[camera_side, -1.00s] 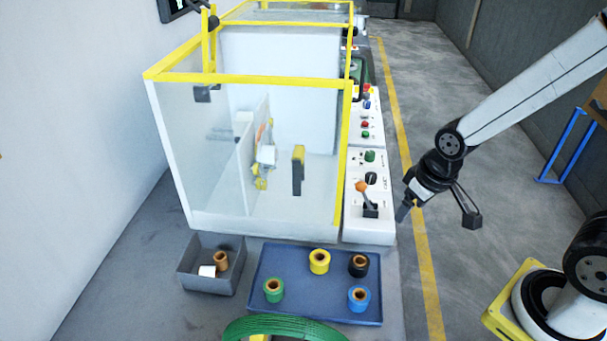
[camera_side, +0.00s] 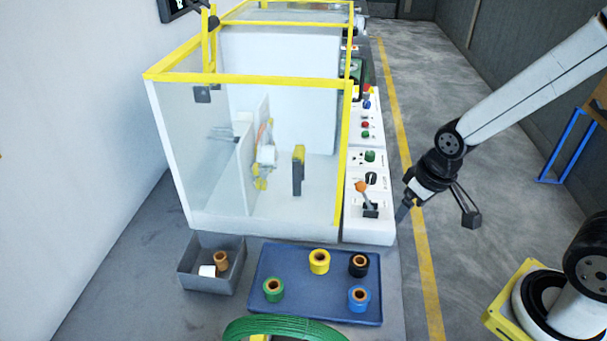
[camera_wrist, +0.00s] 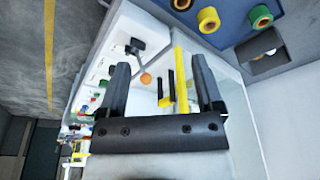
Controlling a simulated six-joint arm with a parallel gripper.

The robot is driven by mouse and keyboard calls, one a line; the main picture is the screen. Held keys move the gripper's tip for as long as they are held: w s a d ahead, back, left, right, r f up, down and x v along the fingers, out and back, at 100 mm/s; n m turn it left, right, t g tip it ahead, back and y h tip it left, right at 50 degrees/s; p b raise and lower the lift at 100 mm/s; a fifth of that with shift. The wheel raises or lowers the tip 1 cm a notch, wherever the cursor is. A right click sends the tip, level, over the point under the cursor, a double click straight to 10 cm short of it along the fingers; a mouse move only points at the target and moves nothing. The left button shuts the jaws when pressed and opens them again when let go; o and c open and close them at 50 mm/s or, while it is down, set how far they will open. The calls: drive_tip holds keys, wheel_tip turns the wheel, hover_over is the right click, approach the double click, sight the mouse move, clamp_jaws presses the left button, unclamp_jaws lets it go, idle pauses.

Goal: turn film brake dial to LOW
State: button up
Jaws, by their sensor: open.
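A white control panel (camera_side: 384,230) runs along the right side of the clear enclosure. A black dial (camera_side: 371,178) sits on it, behind a lever with an orange knob (camera_side: 361,187). The lettering is too small to read, so I cannot tell which control is the film brake dial or its setting. My gripper is just right of the panel's near end in the side view, apart from the dial. In the wrist view my gripper (camera_wrist: 160,64) has its two fingers wide apart with nothing between them. The orange knob (camera_wrist: 146,78) shows beyond the fingers.
The yellow-framed enclosure (camera_side: 250,79) stands left of the panel. A green knob (camera_side: 370,156) and several buttons lie further back. A blue tray (camera_side: 314,299) with several tape rolls and a grey bin (camera_side: 192,276) are in front.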

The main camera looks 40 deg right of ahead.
drive_tip(key=w, duration=0.1)
drive_tip(key=m+t, duration=0.1)
drive_tip(key=t, duration=0.1)
approach(371, 153)
drive_tip(key=shift+w+a+f+h, duration=0.15)
drive_tip(key=shift+w+f, duration=0.05)
drive_tip(key=shift+f, duration=0.25)
drive_tip(key=shift+w+a+f+h, duration=0.1)
drive_tip(key=shift+w+f+h, duration=0.05)
drive_tip(key=shift+f, duration=0.3)
drive_tip(key=shift+f, duration=0.1)
drive_tip(key=shift+m, duration=0.3)
drive_tip(key=shift+x, duration=3.8)
clamp_jaws()
